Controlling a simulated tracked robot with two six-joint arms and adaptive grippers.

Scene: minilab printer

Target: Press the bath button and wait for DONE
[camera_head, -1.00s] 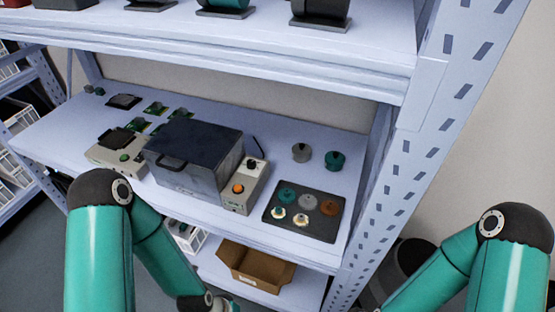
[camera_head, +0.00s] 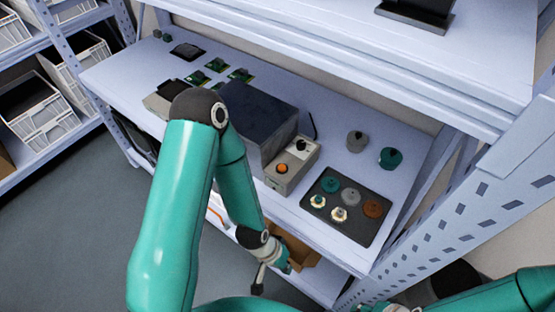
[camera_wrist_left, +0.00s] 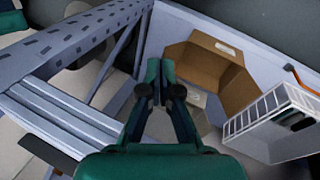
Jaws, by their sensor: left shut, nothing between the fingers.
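A grey control box (camera_head: 292,165) with an orange button (camera_head: 282,168) and a black knob (camera_head: 300,145) stands on the shelf, against the right side of a dark lidded box (camera_head: 255,118). No readable DONE text shows. My left gripper (camera_head: 258,282) hangs in front of and below the shelf edge, apart from the button. In the left wrist view its fingers (camera_wrist_left: 161,80) are together and empty, pointing toward the lower shelf. My right arm enters at the lower right of the head view; its gripper is out of the picture.
A dark tray (camera_head: 324,216) with several round pieces lies right of the control box. A grey and a teal knobbed piece (camera_head: 391,157) stand behind it. A cardboard box (camera_wrist_left: 208,72) and a white basket (camera_wrist_left: 275,120) are on the lower shelf. An upper shelf (camera_head: 400,80) overhangs.

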